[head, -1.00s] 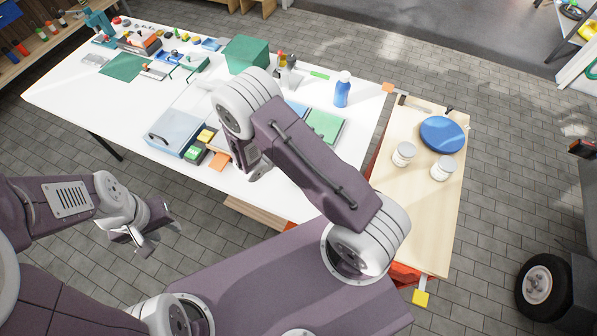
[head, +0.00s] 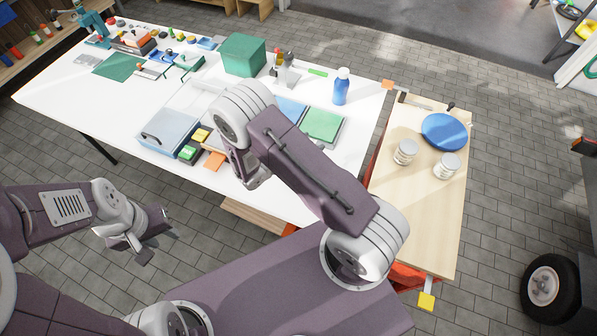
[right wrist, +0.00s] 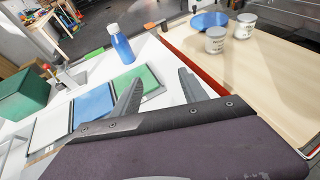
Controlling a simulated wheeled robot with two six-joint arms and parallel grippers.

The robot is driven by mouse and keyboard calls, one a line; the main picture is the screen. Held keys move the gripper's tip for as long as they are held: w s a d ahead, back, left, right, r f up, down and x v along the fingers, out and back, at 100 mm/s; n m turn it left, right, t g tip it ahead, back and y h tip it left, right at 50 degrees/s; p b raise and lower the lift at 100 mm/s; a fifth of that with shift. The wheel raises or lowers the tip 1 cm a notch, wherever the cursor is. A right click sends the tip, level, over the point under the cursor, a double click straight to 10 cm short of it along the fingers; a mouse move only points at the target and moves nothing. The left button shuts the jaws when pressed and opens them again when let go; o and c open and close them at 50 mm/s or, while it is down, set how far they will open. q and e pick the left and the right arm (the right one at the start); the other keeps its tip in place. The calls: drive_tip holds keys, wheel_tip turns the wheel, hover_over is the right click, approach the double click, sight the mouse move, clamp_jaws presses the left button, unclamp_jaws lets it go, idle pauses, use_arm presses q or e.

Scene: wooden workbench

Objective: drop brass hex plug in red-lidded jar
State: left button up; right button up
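Two small pale jars stand upright on the wooden bench top at the right: a left jar (head: 404,153) and a right jar (head: 446,166). Both show in the right wrist view, the left jar (right wrist: 215,41) and the right jar (right wrist: 244,27). Their lids look whitish-grey; I see no red lid. I cannot make out a brass hex plug in either view. My right gripper (right wrist: 160,92) is open and empty, its two fingers apart, above the white table near its front edge.
A blue round dish (head: 444,132) lies behind the jars. The white table (head: 75,97) carries a blue bottle (head: 341,88), a green box (head: 244,54), a grey-blue case (head: 168,131), green and blue panels and small parts. A gap separates table and bench. The bench's front is clear.

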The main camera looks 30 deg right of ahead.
drive_tip(key=b+v, duration=0.1)
drive_tip(key=v, duration=0.8)
drive_tip(key=shift+b, duration=0.3)
